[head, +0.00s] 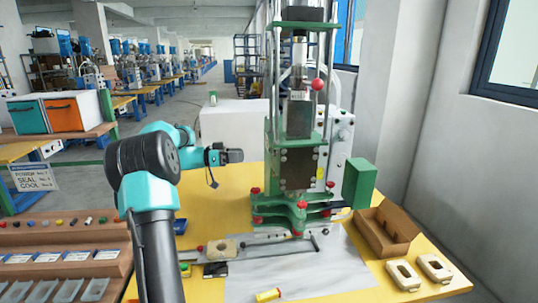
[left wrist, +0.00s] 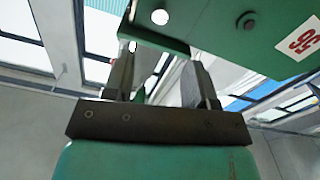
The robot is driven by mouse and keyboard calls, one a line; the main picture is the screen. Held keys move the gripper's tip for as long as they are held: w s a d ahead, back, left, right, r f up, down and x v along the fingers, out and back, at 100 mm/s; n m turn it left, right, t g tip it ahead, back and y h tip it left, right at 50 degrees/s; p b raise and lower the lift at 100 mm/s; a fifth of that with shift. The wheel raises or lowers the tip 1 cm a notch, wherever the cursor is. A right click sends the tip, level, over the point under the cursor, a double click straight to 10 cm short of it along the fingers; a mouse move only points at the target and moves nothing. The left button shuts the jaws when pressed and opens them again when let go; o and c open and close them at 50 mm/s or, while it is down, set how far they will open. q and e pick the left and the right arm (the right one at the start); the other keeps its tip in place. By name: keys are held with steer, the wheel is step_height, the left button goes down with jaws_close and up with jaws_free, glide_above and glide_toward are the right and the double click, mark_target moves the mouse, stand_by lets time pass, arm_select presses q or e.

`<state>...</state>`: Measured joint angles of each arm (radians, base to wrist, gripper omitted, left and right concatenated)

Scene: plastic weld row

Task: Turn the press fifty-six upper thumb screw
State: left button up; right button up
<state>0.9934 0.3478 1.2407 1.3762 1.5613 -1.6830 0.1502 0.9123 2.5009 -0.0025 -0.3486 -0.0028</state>
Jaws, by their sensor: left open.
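The green press (head: 298,150) stands on the yellow table, with a dark block on its column and a red ball knob (head: 318,84) at its upper right. Several red-headed knobs (head: 302,205) sit around its green base. I cannot tell which part is the upper thumb screw. My left gripper (head: 236,156) is level with the column, to its left and apart from it in the head view. In the left wrist view the gripper (left wrist: 160,75) is open and empty, below a green plate (left wrist: 225,35) with a tilted white label (left wrist: 300,38) bearing red digits. My right gripper is not in view.
A cardboard box (head: 386,232) and two beige parts (head: 404,275) lie at the right. A yellow cylinder (head: 268,295) lies on a pale sheet (head: 300,272) in front. A brown rack (head: 65,245) with trays is at the left. A green box (head: 359,183) juts from the press's right.

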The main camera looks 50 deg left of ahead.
mark_target(274, 153)
arm_select(q)
steer(key=x, duration=1.1)
steer(key=shift+d, duration=0.1)
steer(key=shift+c, duration=0.3)
steer(key=c, duration=0.9)
steer(key=shift+o, duration=0.2)
